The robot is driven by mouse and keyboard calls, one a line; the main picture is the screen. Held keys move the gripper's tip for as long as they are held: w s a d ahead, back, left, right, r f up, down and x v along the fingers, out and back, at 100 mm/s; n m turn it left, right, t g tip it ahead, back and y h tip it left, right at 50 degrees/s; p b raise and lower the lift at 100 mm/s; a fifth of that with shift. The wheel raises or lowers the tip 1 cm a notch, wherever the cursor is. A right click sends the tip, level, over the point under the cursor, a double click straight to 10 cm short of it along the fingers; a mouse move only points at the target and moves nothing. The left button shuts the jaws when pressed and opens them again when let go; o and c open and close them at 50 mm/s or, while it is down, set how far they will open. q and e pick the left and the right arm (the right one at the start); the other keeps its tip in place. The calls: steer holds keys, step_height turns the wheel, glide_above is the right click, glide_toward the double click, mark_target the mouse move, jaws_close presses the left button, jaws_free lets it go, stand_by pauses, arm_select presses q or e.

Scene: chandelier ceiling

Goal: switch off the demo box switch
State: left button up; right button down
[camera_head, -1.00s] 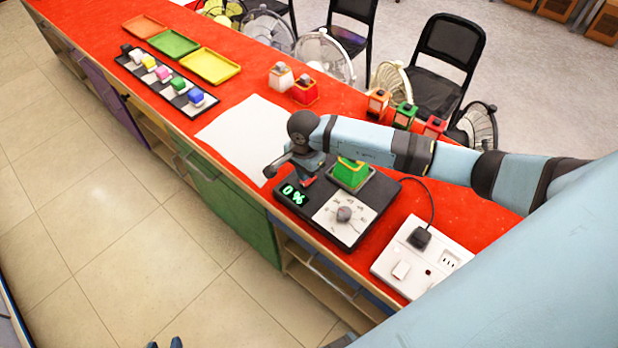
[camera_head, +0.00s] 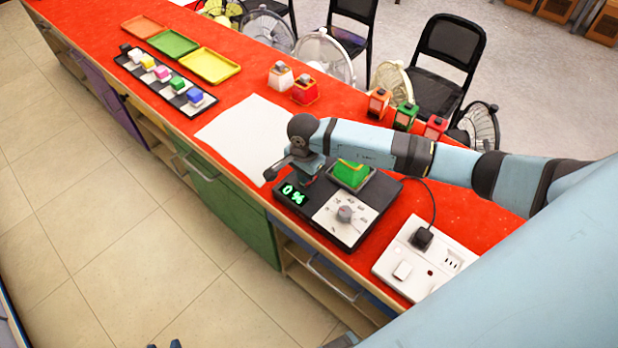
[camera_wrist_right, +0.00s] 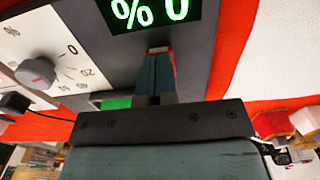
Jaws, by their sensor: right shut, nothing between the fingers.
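The demo box (camera_head: 383,193) is a black box on the red counter, with a green "0 %" display (camera_head: 293,194), a grey knob (camera_head: 345,213) on a white dial plate and a green block (camera_head: 351,173) at its back. My right gripper (camera_wrist_right: 158,55) is shut and empty, pointing down at the box beside the display. Its tips reach the box surface near a small grey-red part, perhaps the switch; they largely hide it, and I cannot tell its position. The knob also shows in the wrist view (camera_wrist_right: 36,73). Only dark tips of my left gripper (camera_head: 165,345) show at the bottom edge.
A white socket panel (camera_head: 424,258) with a black plug stands right of the box. White paper (camera_head: 240,132) lies to its left. Chairs and fans stand behind.

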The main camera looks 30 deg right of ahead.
steer(key=shift+f+b, duration=0.4)
steer(key=shift+f, duration=0.1)
steer(key=shift+r, duration=0.15)
steer(key=shift+r+p, duration=0.4)
steer(key=shift+r, duration=0.1)
steer(key=shift+r+p, duration=1.35)
steer(key=shift+r, duration=1.55)
